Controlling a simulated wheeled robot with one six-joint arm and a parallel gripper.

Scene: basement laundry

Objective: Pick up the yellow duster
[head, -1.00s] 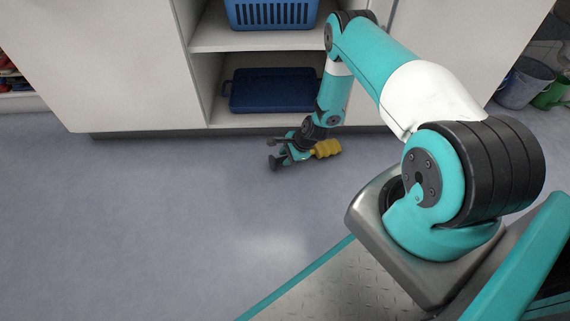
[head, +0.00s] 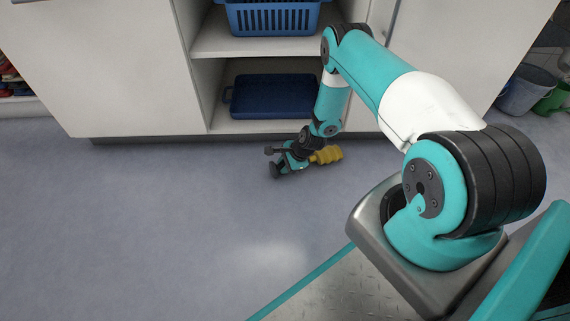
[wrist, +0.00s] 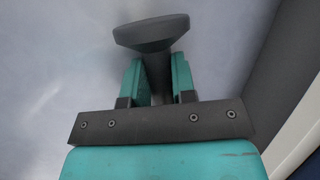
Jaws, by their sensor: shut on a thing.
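The yellow duster (head: 328,155) has a ribbed yellow head. It is low by the floor in front of the cabinet, to the right of my gripper (head: 284,163) in the head view. I cannot tell whether it touches the floor. In the wrist view my gripper (wrist: 157,82) is shut on a dark grey part with a flared end, which looks like the duster's handle (wrist: 152,33). The yellow head does not show in the wrist view. My wrist hides part of the duster in the head view.
A white cabinet (head: 120,65) stands behind my gripper. Its open shelves hold a blue basket (head: 272,18) above and a dark blue crate (head: 272,97) below. Grey and green buckets (head: 527,88) stand at the far right. The floor (head: 130,220) to the left is clear.

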